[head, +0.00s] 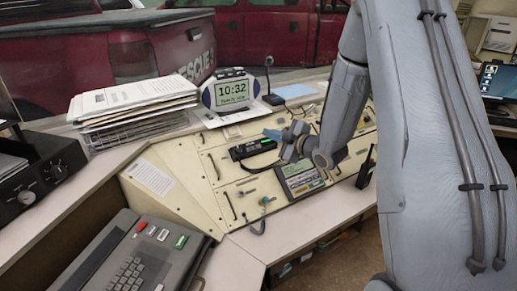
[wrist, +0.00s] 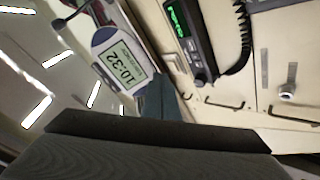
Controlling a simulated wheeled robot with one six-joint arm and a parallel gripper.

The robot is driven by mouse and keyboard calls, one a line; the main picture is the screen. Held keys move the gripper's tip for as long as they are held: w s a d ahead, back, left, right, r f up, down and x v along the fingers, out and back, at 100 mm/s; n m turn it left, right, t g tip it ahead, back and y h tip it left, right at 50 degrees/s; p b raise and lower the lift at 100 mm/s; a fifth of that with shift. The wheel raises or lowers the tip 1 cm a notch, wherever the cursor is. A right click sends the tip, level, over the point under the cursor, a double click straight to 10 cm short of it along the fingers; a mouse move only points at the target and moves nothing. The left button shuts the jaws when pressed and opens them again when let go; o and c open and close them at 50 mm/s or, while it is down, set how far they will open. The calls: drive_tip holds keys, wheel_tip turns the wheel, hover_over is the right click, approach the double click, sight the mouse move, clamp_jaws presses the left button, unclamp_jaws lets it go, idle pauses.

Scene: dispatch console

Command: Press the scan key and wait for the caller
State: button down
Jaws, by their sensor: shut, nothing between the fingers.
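No key can be read as the scan key at this size. A grey console unit (head: 125,258) at the lower left of the head view has a keypad, with a red key (head: 140,227), pale keys and a green key (head: 181,242) along its top. A black radio (head: 252,149) with a green display sits on the cream sloped panel; it also shows in the wrist view (wrist: 192,42). My gripper (head: 272,133) is shut and empty, above the panel near the radio in the head view. In the wrist view, its fingers (wrist: 158,98) appear below the clock.
A clock (head: 232,92) reading 10:32 stands behind the panel. A paper stack (head: 135,97) in a wire tray is left of it. A dark box with knobs (head: 40,172) is at far left. A coiled cord hangs on the panel. The pale desk front (head: 290,235) is clear.

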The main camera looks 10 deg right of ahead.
drive_tip(key=shift+w+a+f+b, duration=0.2)
drive_tip(key=shift+w+f+b, duration=0.5)
drive_tip(key=shift+f, duration=0.3)
drive_tip(key=shift+w+a+f+b, duration=0.2)
drive_tip(key=shift+w+f+b, duration=0.35)
drive_tip(key=shift+f+b, duration=0.3)
drive_tip(key=shift+w+a+f+b, duration=0.2)
drive_tip(key=shift+w+f+b, duration=0.45)
drive_tip(key=shift+f, duration=0.45)
drive_tip(key=shift+w+f+b, duration=0.15)
drive_tip(key=shift+f+b, duration=0.2)
drive_tip(key=shift+w+a+f+b, duration=0.1)
drive_tip(key=shift+w+f+b, duration=0.05)
drive_tip(key=shift+f+b, duration=0.15)
idle(0.3)
drive_tip(key=shift+r, duration=0.15)
drive_tip(key=shift+s+r+p, duration=0.4)
drive_tip(key=shift+r+p, duration=0.1)
drive_tip(key=shift+r, duration=0.1)
idle(0.4)
drive_tip(key=s+r+p, duration=0.1)
drive_tip(key=r+p, duration=0.1)
drive_tip(key=s+d+r+p, duration=0.1)
drive_tip(key=r, duration=0.1)
drive_tip(key=shift+s, duration=0.3)
